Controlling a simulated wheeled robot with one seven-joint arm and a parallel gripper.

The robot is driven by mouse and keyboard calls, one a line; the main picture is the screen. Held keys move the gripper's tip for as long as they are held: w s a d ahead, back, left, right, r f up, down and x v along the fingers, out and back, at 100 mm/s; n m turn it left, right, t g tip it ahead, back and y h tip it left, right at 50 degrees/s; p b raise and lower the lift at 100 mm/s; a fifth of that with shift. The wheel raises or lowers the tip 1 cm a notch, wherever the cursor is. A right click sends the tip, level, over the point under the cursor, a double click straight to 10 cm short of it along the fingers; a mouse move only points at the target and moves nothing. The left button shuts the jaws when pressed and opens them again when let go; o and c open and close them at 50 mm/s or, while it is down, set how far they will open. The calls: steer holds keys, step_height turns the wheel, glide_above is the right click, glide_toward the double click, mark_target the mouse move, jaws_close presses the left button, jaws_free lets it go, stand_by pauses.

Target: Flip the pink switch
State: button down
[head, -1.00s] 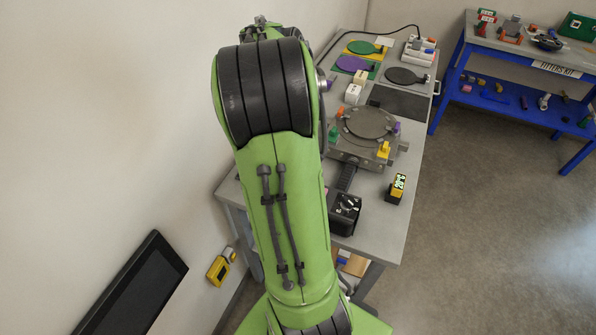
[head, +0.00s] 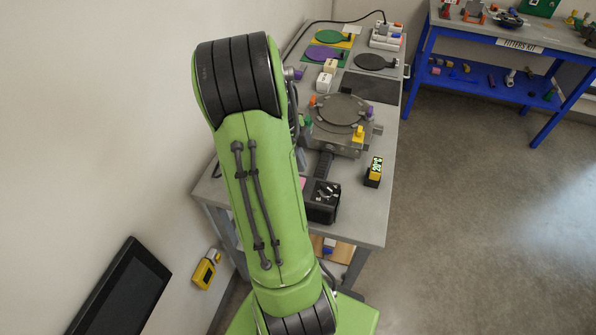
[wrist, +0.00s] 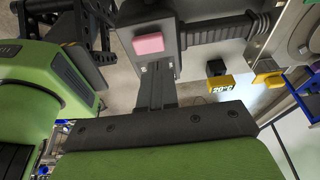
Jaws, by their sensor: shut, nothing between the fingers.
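The pink switch (wrist: 149,43) shows in the wrist view as a pink block on a grey box (wrist: 172,20). In the head view only a small pink patch (head: 303,183) shows beside my arm, at the left of a dark box (head: 322,202) at the near end of the bench. My gripper (wrist: 156,70) is shut and empty. In the wrist view its fingertips appear just below the pink switch, over the box; I cannot tell whether they touch.
A yellow and black display (head: 374,172) stands right of the dark box. A round-plate fixture (head: 342,110) with coloured knobs is behind. A ribbed dark cylinder (wrist: 215,30) lies right of the switch. A blue-framed table (head: 500,45) stands beyond open floor.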

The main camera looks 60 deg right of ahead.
steer(key=shift+f, duration=1.8)
